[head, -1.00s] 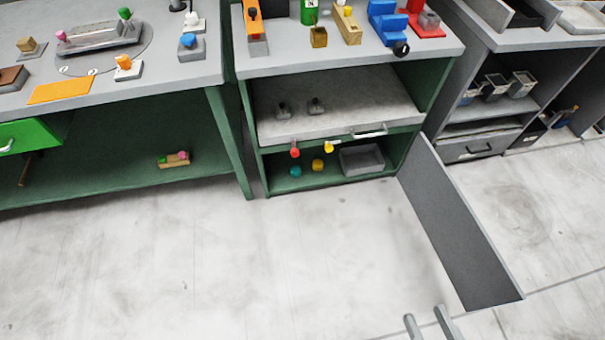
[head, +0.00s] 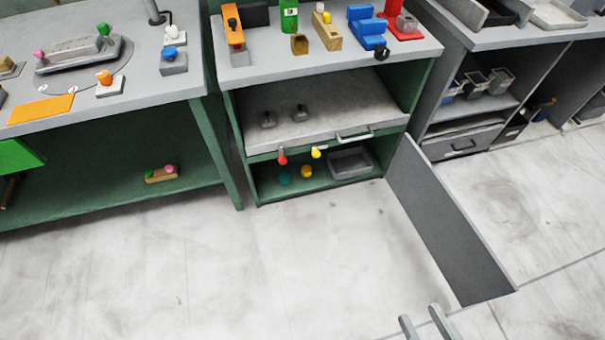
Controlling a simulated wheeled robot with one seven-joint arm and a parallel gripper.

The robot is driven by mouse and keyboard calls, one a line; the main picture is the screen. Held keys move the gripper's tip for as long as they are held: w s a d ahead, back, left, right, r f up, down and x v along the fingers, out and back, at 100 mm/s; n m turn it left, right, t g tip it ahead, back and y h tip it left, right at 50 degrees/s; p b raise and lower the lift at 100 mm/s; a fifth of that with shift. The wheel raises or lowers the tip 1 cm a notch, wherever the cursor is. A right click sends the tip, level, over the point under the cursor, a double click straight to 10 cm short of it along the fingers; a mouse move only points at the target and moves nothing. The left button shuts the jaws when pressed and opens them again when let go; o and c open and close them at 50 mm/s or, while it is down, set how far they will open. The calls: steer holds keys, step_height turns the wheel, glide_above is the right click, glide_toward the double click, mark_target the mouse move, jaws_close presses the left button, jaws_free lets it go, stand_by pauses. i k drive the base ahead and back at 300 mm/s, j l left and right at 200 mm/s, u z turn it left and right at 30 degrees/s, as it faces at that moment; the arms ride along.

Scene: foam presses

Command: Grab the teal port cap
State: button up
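The teal port cap (head: 284,179) is a small round teal piece on the lower shelf of the green cabinet (head: 241,155), at the left of that compartment. A yellow cap (head: 306,171) sits just right of it. My gripper (head: 420,326) shows only as two grey fingers at the bottom edge, apart from each other with nothing seen between them. It is far from the teal cap, over the floor in front of the cabinet and to its right.
A grey door (head: 450,222) stands open at the cabinet's right side, reaching out over the floor. A grey tray (head: 350,163) lies right of the caps. The floor (head: 300,260) in front is clear.

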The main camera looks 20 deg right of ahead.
mark_target(285, 178)
steer(key=i+j+u, duration=0.15)
steer(key=i+u, duration=0.2)
steer(key=i, duration=0.2)
steer(key=i+u, duration=0.35)
steer(key=i, duration=0.25)
steer(key=i+l+u, duration=0.2)
steer(key=i+u, duration=0.15)
steer(key=i, duration=0.2)
